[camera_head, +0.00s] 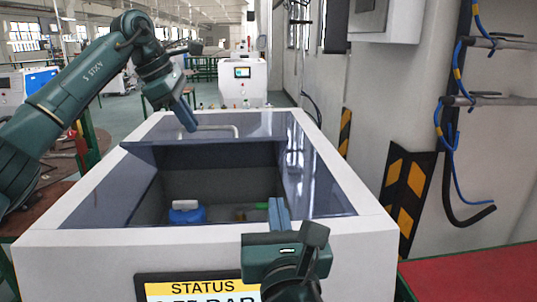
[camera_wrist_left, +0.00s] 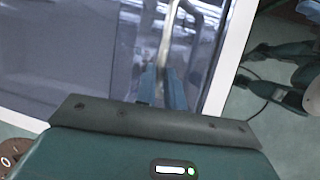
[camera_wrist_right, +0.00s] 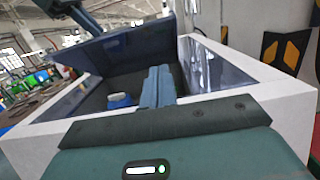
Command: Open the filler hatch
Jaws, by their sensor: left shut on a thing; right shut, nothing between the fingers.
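The filler hatch is a dark blue-grey glossy panel (camera_head: 255,128) on top of a white generator housing (camera_head: 80,222). It stands partly open, tilted up, and its underside (camera_wrist_right: 125,52) shows in the right wrist view. A pale bar handle (camera_head: 222,128) is on the panel; it also shows in the left wrist view (camera_wrist_left: 174,38). My left gripper (camera_head: 190,122) is shut on the handle at its left end. My right gripper (camera_head: 279,213) is shut and empty, over the front part of the opening.
A status display (camera_head: 195,291) is on the housing's front. A wall with striped guards (camera_head: 408,192) and blue hoses stands at the right.

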